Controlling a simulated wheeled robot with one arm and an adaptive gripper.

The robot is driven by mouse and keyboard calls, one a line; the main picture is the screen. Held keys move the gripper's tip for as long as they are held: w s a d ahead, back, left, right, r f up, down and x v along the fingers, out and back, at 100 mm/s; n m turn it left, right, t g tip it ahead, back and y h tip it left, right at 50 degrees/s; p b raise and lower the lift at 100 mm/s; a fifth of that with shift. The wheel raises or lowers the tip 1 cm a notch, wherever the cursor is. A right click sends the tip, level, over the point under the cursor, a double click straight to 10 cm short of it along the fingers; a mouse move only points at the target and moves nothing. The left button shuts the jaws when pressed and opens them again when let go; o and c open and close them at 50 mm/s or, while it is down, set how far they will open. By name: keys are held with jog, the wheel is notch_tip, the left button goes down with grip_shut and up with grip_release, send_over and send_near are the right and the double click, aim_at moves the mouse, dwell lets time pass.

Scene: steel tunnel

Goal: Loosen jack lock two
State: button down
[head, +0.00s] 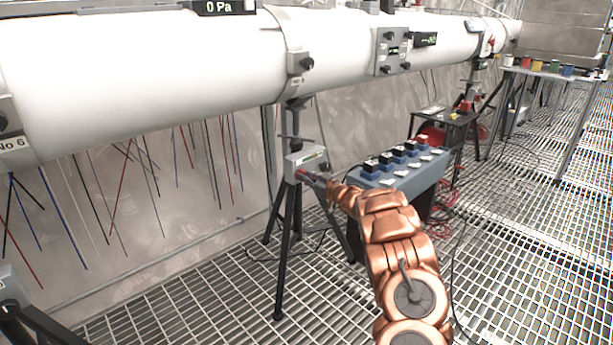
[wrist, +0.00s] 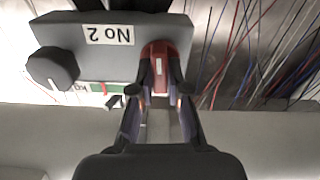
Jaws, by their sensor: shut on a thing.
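The jack box labelled No 2 (wrist: 82,42) appears upside down in the wrist view. It has a black knob (wrist: 53,68) at the left and a red lock lever (wrist: 160,62) at the right. In the head view the same grey box (head: 305,160) sits on a black tripod under the white pipe. My gripper (wrist: 157,92) is shut on the red lock, one finger on each side of it. In the head view my gripper (head: 306,176) reaches the box from the right, and the lock is mostly hidden there.
The tripod legs (head: 285,250) spread below the box. The white pipe (head: 150,75) runs above. Grating floor (head: 530,260) is free at the right.

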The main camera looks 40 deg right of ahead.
jog(key=shift+a+f+n+b, duration=0.1)
jog(key=shift+n+b, duration=1.45)
jog(key=shift+n, duration=1.4)
jog(key=shift+a+f+n+b, duration=0.15)
jog(key=shift+n+b, duration=1.35)
jog(key=shift+n, duration=1.5)
jog(key=shift+d+f+n+b, duration=0.1)
jog(key=shift+n+b, duration=1.45)
jog(key=shift+n, duration=1.4)
jog(key=shift+a, duration=0.1)
jog(key=c, duration=1.1)
grip_release()
jog(key=shift+c, duration=0.2)
